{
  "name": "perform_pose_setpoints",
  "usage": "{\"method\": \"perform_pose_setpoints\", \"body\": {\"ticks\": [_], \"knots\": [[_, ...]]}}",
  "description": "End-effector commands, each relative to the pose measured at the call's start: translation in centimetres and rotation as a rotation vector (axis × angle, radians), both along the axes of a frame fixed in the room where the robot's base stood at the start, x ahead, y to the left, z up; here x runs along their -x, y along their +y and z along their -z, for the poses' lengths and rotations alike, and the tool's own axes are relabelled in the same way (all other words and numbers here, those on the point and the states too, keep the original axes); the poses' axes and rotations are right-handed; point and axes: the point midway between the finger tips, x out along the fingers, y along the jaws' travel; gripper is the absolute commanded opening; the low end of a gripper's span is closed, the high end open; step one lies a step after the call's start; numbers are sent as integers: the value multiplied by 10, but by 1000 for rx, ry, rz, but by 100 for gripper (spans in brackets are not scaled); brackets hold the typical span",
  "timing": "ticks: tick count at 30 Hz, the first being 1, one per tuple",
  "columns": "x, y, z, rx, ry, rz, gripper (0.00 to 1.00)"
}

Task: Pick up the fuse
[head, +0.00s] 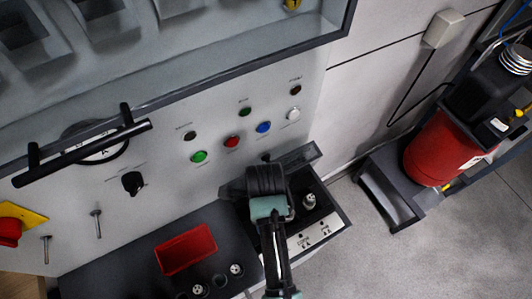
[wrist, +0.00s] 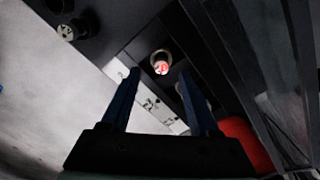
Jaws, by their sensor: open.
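A small pale cylindrical fuse (head: 310,201) stands in a dark holder in the shelf at the right end of the console. In the wrist view its end, white with red, shows as the fuse (wrist: 161,66) inside a round socket. My gripper (wrist: 158,76) is open, with its two dark blue fingers apart and nothing between them. The fuse appears just beyond the fingertips, between their lines; I cannot tell the remaining distance. In the head view my wrist and arm hide part of the shelf, and the fingertips are not clear.
More round sockets with pale ends (head: 236,269) line the console's front, beside a red tray (head: 186,249). The upright panel with coloured buttons (head: 232,142) rises close behind my gripper. A red cylinder (head: 450,147) stands on a dark cart at right. Grey floor is clear at lower right.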

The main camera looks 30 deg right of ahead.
Motion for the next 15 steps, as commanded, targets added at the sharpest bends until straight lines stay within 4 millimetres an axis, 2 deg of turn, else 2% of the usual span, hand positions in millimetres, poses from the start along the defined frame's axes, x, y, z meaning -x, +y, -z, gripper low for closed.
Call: {"method": "perform_pose_setpoints", "body": {"ticks": [10, 15], "knots": [[-2, -2, 39, -1, 4, -1, 62], [-2, -3, 49, 0, 1, -1, 62]]}}
